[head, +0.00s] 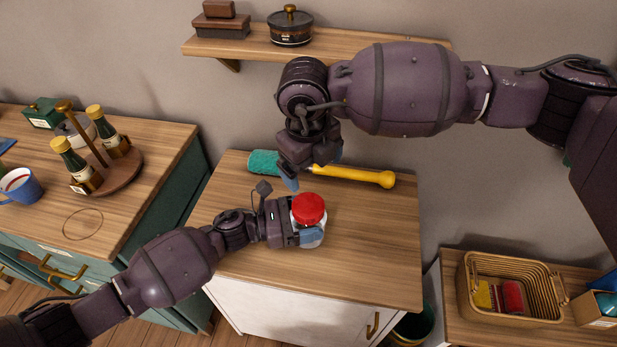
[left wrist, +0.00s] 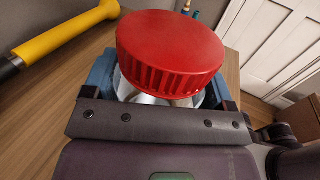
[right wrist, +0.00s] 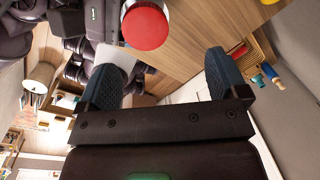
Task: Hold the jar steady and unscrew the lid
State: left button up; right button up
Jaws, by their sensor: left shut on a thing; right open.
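The jar (head: 312,234) stands on the wooden top of the white cabinet, and its red lid (head: 309,208) sits on it. My left gripper (head: 308,237) is shut around the jar's body below the lid. The left wrist view shows the ribbed red lid (left wrist: 170,45) above the clear jar (left wrist: 180,98), between blue fingers. My right gripper (head: 312,180) is open and empty, above and behind the jar, pointing down. In the right wrist view the red lid (right wrist: 146,26) shows beyond the open fingers (right wrist: 163,85), apart from them.
A yellow-handled tool with a green head (head: 262,163) lies behind the jar. The cabinet top (head: 370,260) is clear on the right. A shelf (head: 350,45) holds a dark pot (head: 290,28). A basket (head: 512,315) is at lower right; bottles on a round stand (head: 125,175) are left.

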aim_at(309, 205)
jog(key=m, duration=0.4)
jog(key=shift+s+f, duration=0.15)
jog(key=shift+f, duration=0.15)
jog(key=m, duration=0.4)
jog(key=shift+s+f+m, duration=0.25)
jog(key=shift+f+m, duration=0.05)
jog(key=shift+f, duration=0.1)
jog(key=m, duration=0.2)
jog(key=shift+s+a+f+m+g+y, duration=0.1)
jog(key=shift+s+f+m+g+y, duration=0.1)
jog(key=shift+m+g+y, duration=0.1)
jog(key=m, duration=0.3)
jog(key=shift+a, duration=0.2)
jog(key=shift+f, duration=4)
jog(key=shift+c, duration=0.2)
